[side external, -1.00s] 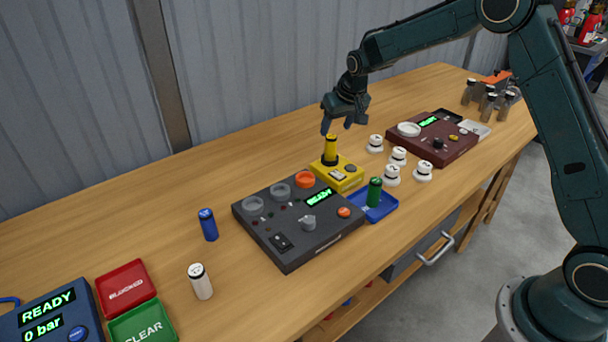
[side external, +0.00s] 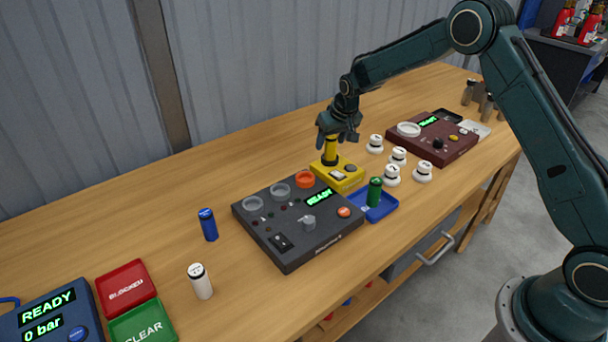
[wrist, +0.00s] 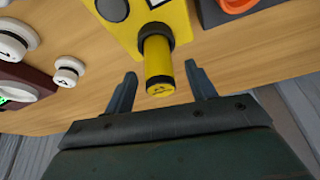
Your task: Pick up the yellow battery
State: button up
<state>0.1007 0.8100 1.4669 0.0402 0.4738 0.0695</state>
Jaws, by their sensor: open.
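The yellow battery (side external: 330,150) stands upright in the dark round socket of a yellow charger box (side external: 345,177), behind the dark grey panel. My gripper (side external: 338,139) is open just above and around the battery's top in the side view. In the wrist view the battery (wrist: 158,68) lies between the two open fingers (wrist: 157,88), with a gap on each side. The fingers do not appear to touch it.
A dark grey panel (side external: 280,245) with ring sockets stands in front. A green battery (side external: 374,191) stands in a blue tray (side external: 385,207). Blue (side external: 208,225) and white (side external: 200,282) batteries stand left. Several white knobs (side external: 392,176) and a maroon panel (side external: 450,150) are to the right.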

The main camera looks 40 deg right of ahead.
jog(key=shift+w+f, duration=0.15)
jog(key=shift+f, duration=0.2)
jog(key=c, duration=1.2)
jog(key=shift+o, duration=0.2)
jog(key=shift+r, duration=0.2)
notch_tip(320, 180, up, 20)
jog(key=shift+f, duration=0.15)
